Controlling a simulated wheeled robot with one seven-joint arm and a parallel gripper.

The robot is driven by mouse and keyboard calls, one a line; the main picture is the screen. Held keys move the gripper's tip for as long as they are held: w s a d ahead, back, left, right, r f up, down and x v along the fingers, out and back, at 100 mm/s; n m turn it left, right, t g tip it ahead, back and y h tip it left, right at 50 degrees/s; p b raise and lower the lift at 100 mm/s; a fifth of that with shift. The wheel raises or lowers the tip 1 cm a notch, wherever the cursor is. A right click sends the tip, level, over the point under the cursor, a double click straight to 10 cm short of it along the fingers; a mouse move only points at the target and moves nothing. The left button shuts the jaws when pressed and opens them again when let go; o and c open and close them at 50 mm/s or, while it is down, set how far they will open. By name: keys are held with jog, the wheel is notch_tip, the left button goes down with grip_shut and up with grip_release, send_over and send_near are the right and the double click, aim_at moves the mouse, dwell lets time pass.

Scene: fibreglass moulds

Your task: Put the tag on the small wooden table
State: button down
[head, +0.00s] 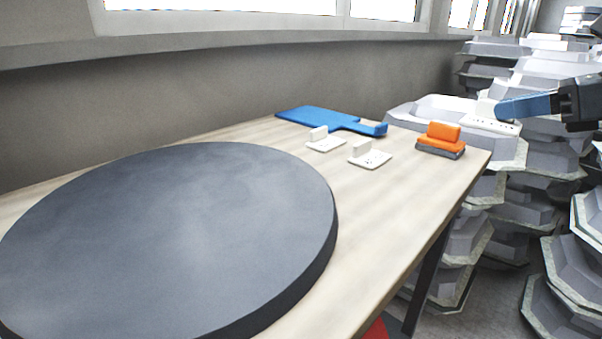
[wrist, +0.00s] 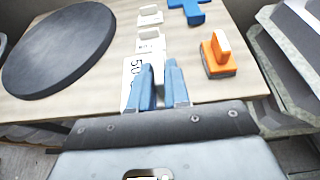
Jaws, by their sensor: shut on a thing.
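My gripper (head: 500,108) is at the right in the head view, with blue fingers shut on a white tag (head: 482,123). In the wrist view the fingers (wrist: 160,75) hide part of this tag (wrist: 131,72), which bears dark figures reading about "50". The tag is held above the level of the pale wooden table (head: 400,205), near its right end. Two similar white tags with upright grips lie on the tabletop, one nearer (head: 371,159) and one farther (head: 325,145). Whether the held tag touches anything is not clear.
A large dark round disc (head: 180,230) covers much of the table. A blue flat tool (head: 318,118) and an orange-handled block (head: 441,140) lie at its far end. Stacks of grey-white moulds (head: 470,250) stand beyond the table on the right. Bare wood lies between disc and tags.

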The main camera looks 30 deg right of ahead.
jog(key=shift+s+d+f, duration=0.3)
jog(key=shift+d, duration=0.1)
send_over(428, 175)
notch_tip(428, 175, down, 7)
jog(key=shift+d, duration=0.1)
jog(key=shift+f, duration=2)
jog(key=shift+f, duration=0.2)
jog(key=c, duration=1.1)
grip_release()
jog(key=shift+r, duration=0.1)
